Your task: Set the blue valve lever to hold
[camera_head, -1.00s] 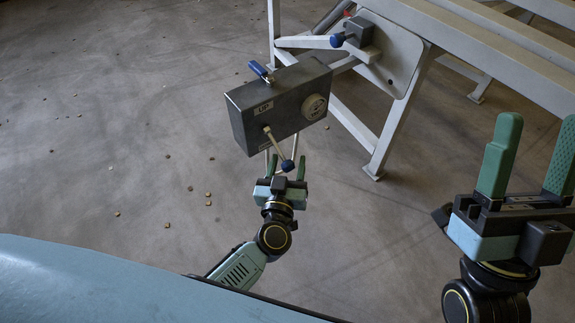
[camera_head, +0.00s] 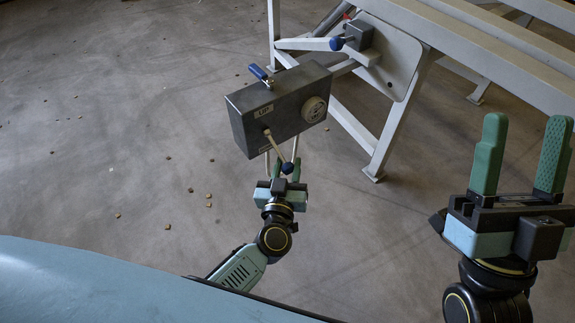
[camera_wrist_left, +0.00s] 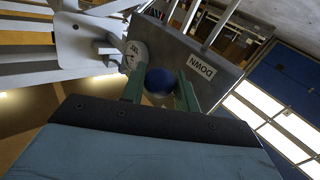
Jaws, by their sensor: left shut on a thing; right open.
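A grey valve box (camera_head: 277,108) is mounted by the white frame, with an "UP" label (camera_head: 264,111) on its front. A lever with a dark blue ball knob (camera_head: 287,168) slants down from the front. A blue-handled lever (camera_head: 261,74) sits on top of the box. My right gripper (camera_head: 521,157) is open and empty at the right.
A white metal frame (camera_head: 395,125) stands behind and right of the box. A round dial (camera_head: 313,109) is on the box's right side. Small brown chips lie on the open floor at left.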

